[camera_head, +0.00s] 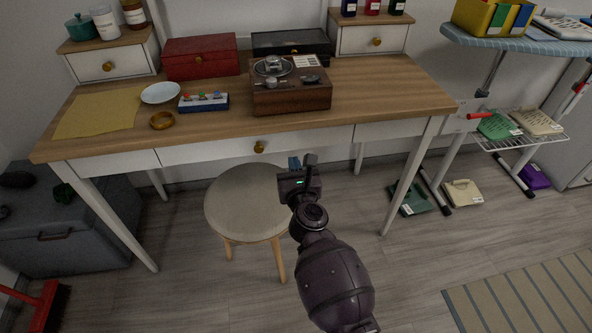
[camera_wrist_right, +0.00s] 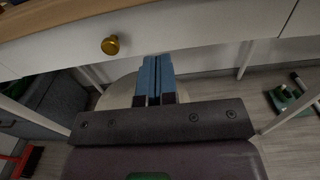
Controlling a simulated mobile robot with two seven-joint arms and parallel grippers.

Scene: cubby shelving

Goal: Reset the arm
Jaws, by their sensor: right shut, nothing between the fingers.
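My right arm reaches up from the lower middle of the head view. Its gripper (camera_head: 294,163) hangs in front of the desk's front edge, above the right side of the round stool. In the right wrist view the blue fingers of the right gripper (camera_wrist_right: 156,80) lie together, shut and empty. They point at the white drawer front, to the right of and below its brass knob (camera_wrist_right: 110,45). I cannot tell how far the fingers are from the drawer. My left gripper is in neither view.
The wooden desk (camera_head: 390,95) carries a brown record player (camera_head: 290,97), a red box (camera_head: 201,57) and a white bowl (camera_head: 160,93). The stool (camera_head: 235,205) stands below the gripper. A grey chest (camera_head: 70,245) is at left, an ironing board (camera_head: 500,42) at right.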

